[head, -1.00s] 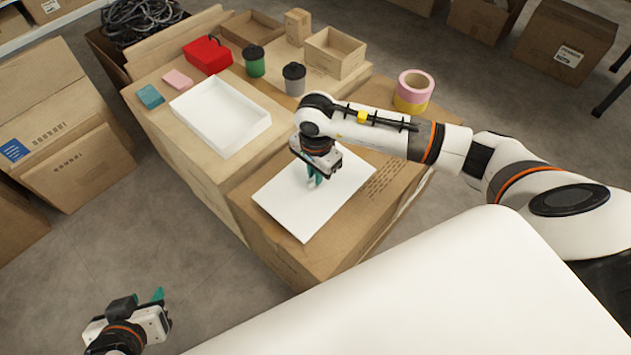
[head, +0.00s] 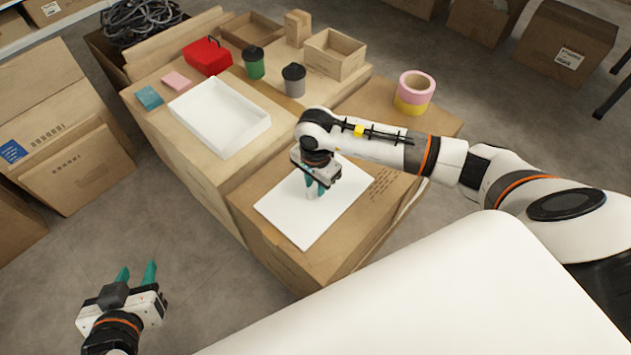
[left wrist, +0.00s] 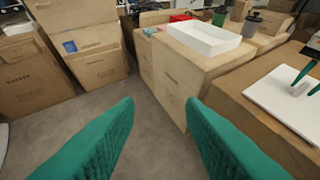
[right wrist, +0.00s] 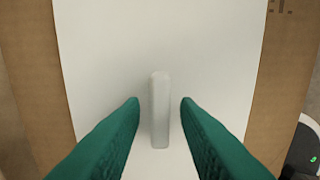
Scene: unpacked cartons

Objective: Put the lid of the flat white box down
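The white lid (head: 290,213) lies flat on the closed brown carton at the front, and also shows in the left wrist view (left wrist: 272,95). Its small upright handle (right wrist: 160,112) stands between the fingers of my right gripper (head: 319,190), with a gap on each side. My right gripper is open and low over the lid. The flat white box (head: 222,120) stands open and empty on the carton to the left of the lid. My left gripper (head: 137,274) is open and empty, out over the floor at lower left.
Beyond the white box are a red box (head: 208,57), a green cup (head: 254,64), a grey cup (head: 294,82) and wooden trays (head: 335,58). Tall cartons (head: 75,165) stand at left. Floor between is clear.

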